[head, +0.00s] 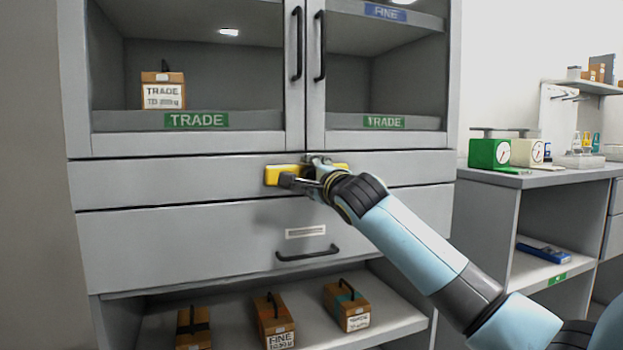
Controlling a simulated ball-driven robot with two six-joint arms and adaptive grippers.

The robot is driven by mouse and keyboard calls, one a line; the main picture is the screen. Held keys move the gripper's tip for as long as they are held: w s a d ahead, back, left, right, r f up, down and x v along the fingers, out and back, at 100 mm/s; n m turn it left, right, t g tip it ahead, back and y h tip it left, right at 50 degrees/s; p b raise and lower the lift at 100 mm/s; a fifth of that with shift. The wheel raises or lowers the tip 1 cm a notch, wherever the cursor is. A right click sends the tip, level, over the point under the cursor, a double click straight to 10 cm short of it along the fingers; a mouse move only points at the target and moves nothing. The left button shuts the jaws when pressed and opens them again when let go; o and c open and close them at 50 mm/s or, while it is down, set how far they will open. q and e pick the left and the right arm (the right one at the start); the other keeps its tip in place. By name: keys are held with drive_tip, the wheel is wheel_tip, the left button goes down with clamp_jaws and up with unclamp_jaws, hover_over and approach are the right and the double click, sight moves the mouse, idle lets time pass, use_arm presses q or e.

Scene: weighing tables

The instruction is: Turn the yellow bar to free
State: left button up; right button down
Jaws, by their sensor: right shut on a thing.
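The yellow bar (272,176) lies about level across the middle of the grey cabinet's upper drawer front, just below the two glass doors. My right gripper (302,178) is at the bar, shut on it, with the arm coming in from the lower right. The gripper hides the middle of the bar; its left end shows, and a small yellow piece shows to the right. My left gripper is not in view.
The cabinet (180,180) has black door handles (297,45) above and a drawer handle (308,253) below. Wooden weight boxes (347,304) stand on the open bottom shelf. A side counter (550,178) at right holds a green scale (488,152) and a cream scale (527,152).

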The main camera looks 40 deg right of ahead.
idle(0.3)
drive_tip(key=c, duration=0.7)
unclamp_jaws()
drive_tip(key=v, duration=1.2)
